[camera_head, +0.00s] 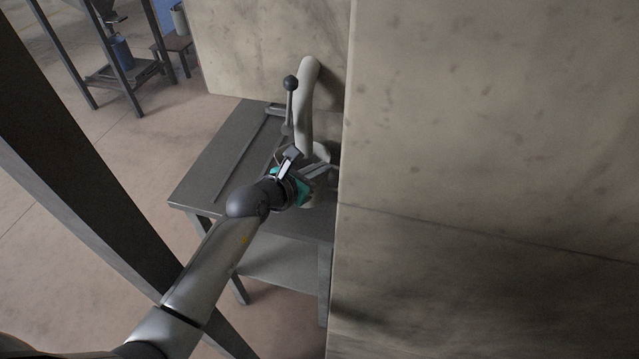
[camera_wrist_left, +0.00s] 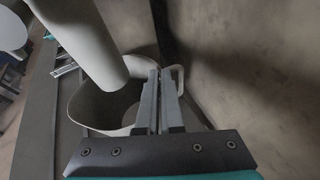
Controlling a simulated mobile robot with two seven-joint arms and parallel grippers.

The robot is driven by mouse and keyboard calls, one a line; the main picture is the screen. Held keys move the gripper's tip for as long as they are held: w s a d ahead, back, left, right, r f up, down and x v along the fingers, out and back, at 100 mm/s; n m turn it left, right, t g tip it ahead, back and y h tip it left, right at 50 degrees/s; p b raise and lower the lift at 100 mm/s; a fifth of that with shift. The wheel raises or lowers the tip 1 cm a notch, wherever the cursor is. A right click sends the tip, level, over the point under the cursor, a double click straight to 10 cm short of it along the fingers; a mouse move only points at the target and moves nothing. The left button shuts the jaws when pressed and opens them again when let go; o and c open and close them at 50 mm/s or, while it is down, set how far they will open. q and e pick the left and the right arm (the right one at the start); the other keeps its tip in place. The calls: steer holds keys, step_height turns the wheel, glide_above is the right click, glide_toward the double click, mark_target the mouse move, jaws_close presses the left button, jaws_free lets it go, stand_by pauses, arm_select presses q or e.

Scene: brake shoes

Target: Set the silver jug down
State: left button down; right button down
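The silver jug (camera_wrist_left: 88,108) shows in the left wrist view as an open, pale grey vessel, its rim towards the camera and its handle (camera_wrist_left: 180,78) at the right. My left gripper (camera_wrist_left: 160,78) is at the handle side of the rim, its two fingers close together and seemingly shut on the jug there. In the head view my left gripper (camera_head: 322,169) is over the far right of the grey table (camera_head: 222,165) and mostly hides the jug. I cannot tell whether the jug's base touches the table. My right gripper is not in view.
A thick pale pipe (camera_head: 306,95) rises beside the jug and overhangs its opening in the left wrist view. A lever with a dark ball (camera_head: 291,83) stands left of it. A stained wall (camera_head: 480,120) closes off the right. The table's left part is clear.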

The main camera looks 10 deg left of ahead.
arm_select(q)
steer(key=shift+f+b, duration=0.55)
steer(key=shift+f, duration=1.2)
steer(key=shift+f, duration=0.2)
steer(key=c, duration=1.1)
jaws_free()
steer(key=p+v, duration=0.2)
steer(key=v, duration=1)
steer(key=shift+r, duration=0.15)
